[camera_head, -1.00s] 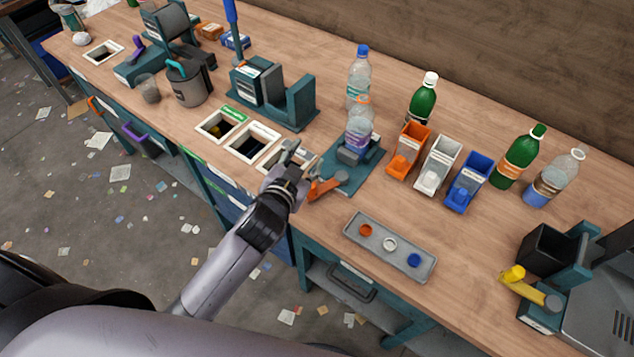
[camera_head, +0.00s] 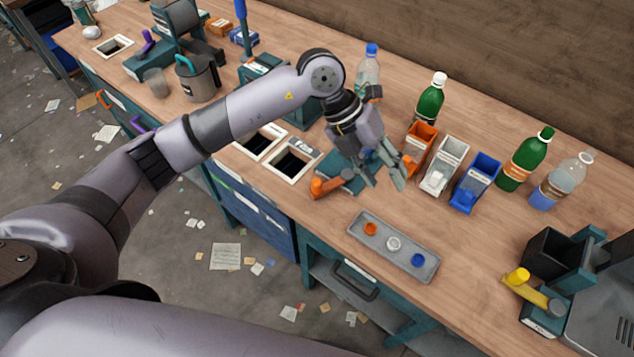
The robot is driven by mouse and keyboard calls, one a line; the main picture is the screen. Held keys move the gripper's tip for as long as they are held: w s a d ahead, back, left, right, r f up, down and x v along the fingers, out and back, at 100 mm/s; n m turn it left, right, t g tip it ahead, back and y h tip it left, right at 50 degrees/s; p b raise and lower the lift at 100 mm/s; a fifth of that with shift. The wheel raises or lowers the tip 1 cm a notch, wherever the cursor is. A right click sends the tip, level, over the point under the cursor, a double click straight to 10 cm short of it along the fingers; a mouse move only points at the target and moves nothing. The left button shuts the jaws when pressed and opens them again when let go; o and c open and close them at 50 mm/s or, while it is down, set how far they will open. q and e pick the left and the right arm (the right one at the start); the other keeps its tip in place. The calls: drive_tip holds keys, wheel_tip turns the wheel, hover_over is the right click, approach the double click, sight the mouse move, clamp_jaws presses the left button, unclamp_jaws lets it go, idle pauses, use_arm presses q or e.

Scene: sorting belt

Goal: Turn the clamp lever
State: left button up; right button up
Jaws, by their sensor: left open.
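The orange clamp lever (camera_head: 326,186) sticks out at the front left of the teal clamp base (camera_head: 345,176) on the bench. My left gripper (camera_head: 383,182) points down just right of the clamp, with its fingers spread and nothing seen between them. It appears apart from the lever. My gripper and forearm hide most of the clamp and the bottle that stood in it. My right gripper is not in view.
Orange (camera_head: 420,146), white (camera_head: 442,166) and blue (camera_head: 474,184) bins stand right of my gripper, very close to it. A grey tray (camera_head: 433,263) with three caps lies in front. Green bottles (camera_head: 526,160) stand behind. A yellow lever (camera_head: 540,292) is at the far right.

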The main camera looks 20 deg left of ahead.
sight(317, 181)
use_arm(q)
drive_tip(key=w+a+n+t+y, duration=0.1)
drive_tip(key=w+a+y, duration=0.1)
drive_tip(key=a+y, duration=0.35)
drive_tip(key=w+a+n+y, duration=0.1)
drive_tip(key=w+a+y, duration=0.15)
drive_tip(key=a, duration=0.65)
drive_tip(key=shift+h, duration=0.5)
wheel_tip(317, 181, down, 17)
drive_tip(key=p, duration=0.4)
drive_tip(key=shift+w+d, duration=0.1)
drive_tip(key=shift+d, duration=0.05)
drive_tip(key=shift+c, duration=0.2)
clamp_jaws()
